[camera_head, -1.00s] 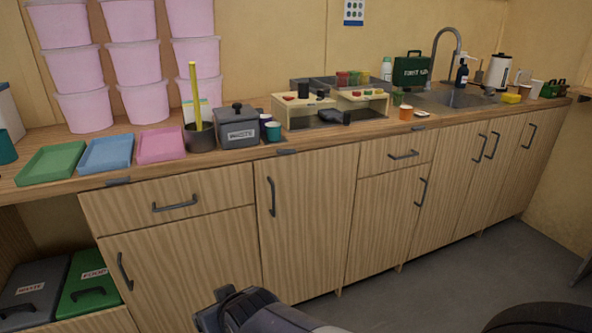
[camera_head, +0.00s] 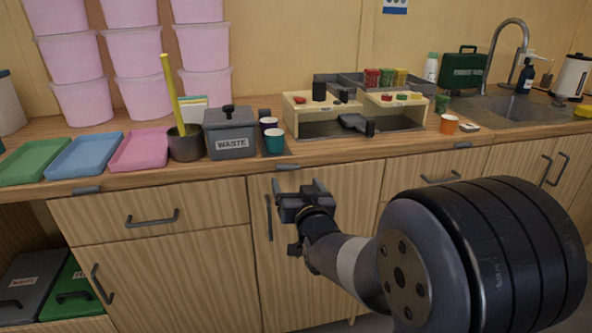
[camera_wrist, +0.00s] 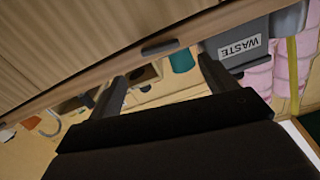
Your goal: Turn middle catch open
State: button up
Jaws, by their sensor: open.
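The middle catch (camera_head: 288,167) is a small dark grey bar on the counter's front edge, above the cupboard door with an upright handle. It lies lengthwise along the edge. It also shows in the wrist view (camera_wrist: 160,48), just beyond my fingertips. My gripper (camera_head: 299,185) is open and empty, just below and in front of this catch, and looks apart from it. In the wrist view its two fingers (camera_wrist: 160,76) stand wide on either side of the catch. Similar catches sit on the edge at left (camera_head: 87,190) and right (camera_head: 462,145).
On the counter above stand a grey WASTE bin (camera_head: 230,135), a teal cup (camera_head: 274,140) and a wooden stand (camera_head: 300,104). The cupboard door's handle (camera_head: 269,218) is just left of my gripper. A drawer handle (camera_head: 152,218) juts out further left.

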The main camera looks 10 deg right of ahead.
aim_at(289, 167)
jog(key=w, duration=0.7)
jog(key=shift+w, duration=0.2)
jog(key=c, duration=1)
jog(key=shift+f, duration=0.1)
jog(key=shift+b, duration=0.6)
jog(key=shift+n+b, duration=0.4)
jog(key=shift+r+n+b, duration=0.25)
jog(key=shift+n+b, duration=0.15)
jog(key=shift+n, duration=0.1)
